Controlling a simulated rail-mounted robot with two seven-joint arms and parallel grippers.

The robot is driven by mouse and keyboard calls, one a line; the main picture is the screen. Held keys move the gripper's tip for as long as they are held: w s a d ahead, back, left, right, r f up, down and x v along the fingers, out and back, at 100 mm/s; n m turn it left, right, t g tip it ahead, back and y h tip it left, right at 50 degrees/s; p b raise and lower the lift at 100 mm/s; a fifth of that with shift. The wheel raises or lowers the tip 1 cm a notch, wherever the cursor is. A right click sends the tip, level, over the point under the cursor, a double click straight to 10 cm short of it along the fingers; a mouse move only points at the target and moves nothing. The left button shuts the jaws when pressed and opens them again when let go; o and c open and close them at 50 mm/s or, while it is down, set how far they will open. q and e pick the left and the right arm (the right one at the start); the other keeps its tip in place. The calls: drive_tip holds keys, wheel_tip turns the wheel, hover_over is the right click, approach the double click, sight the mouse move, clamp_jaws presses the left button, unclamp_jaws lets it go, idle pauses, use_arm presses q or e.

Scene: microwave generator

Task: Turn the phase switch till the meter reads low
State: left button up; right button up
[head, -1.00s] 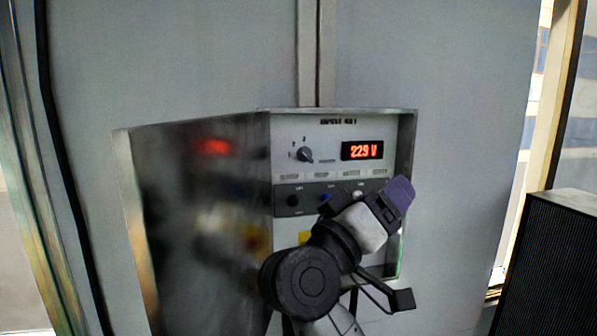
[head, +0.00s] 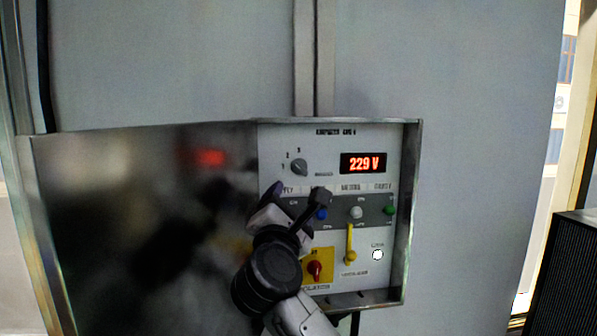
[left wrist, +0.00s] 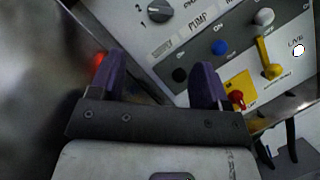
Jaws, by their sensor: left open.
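The phase switch is a dark rotary knob (head: 299,167) with numbers around its left and top, at the upper left of the grey panel. It also shows at the top of the left wrist view (left wrist: 160,11). The meter (head: 363,163) to its right reads 229 V in red digits. My left gripper (head: 276,194) is in front of the panel's left part, below and left of the knob. Its purple fingers (left wrist: 155,82) are apart with nothing between them, and the knob lies beyond them. My right gripper is in neither view.
Below the knob are a blue button (head: 321,213), a white one (head: 356,212) and a green one (head: 390,206). A yellow lever (head: 350,243) and a red switch (head: 315,269) sit lower. A shiny metal door (head: 120,240) stands open at the left.

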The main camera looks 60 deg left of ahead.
sight(300, 171)
use_arm(q)
drive_tip(key=p+x, duration=0.4)
drive_tip(key=x, duration=0.8)
drive_tip(key=shift+w+a+r, duration=0.1)
drive_tip(key=shift+w+a, duration=0.05)
drive_tip(key=shift+w+a+r+p, duration=0.15)
drive_tip(key=shift+w+a+p, duration=0.2)
drive_tip(key=shift+w+a, duration=0.15)
drive_tip(key=shift+c, duration=0.2)
drive_tip(key=c, duration=0.9)
